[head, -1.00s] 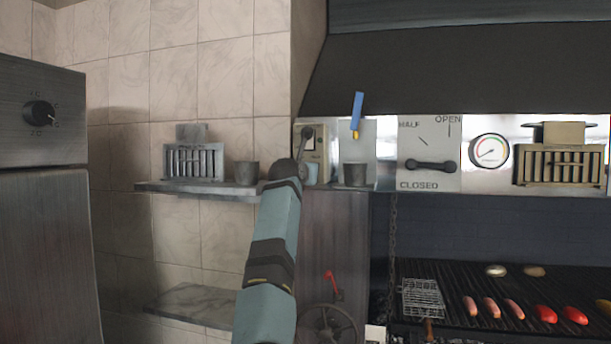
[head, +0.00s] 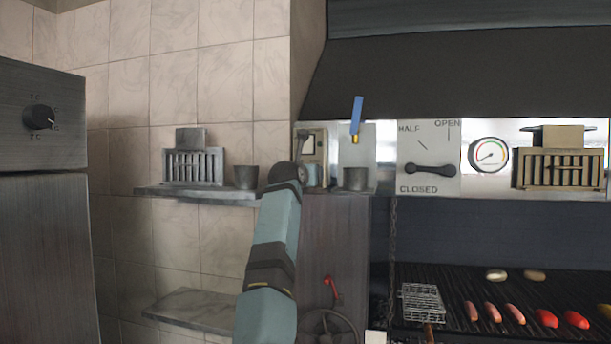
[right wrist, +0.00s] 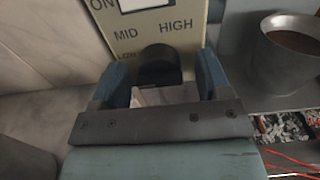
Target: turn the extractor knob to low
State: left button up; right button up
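The extractor control panel (head: 319,143) is a cream box on the wall left of the grill in the head view. In the right wrist view its plate (right wrist: 150,35) shows the words ON, MID, HIGH and a partly covered LOW. The black extractor knob (right wrist: 160,66) is below these words; I cannot tell where it points. My right gripper (right wrist: 162,82) is open, with one finger on each side of the knob and a small gap visible at each side. In the head view my right arm's end hides the gripper and knob. My left gripper is not in view.
A metal cup (right wrist: 292,45) stands close to the right finger. A steel shelf (head: 160,190) holds a slatted rack (head: 193,165) and a cup (head: 246,177). A damper lever (head: 430,169) and gauge (head: 488,154) are to the right, above the grill with food.

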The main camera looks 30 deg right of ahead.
jog(key=shift+f, duration=0.1)
jog(key=b+v, duration=0.4)
jog(key=v, duration=0.9)
jog(key=shift+s+a+b, duration=0.25)
jog(key=shift+a+b, duration=0.05)
jog(key=shift+b, duration=0.05)
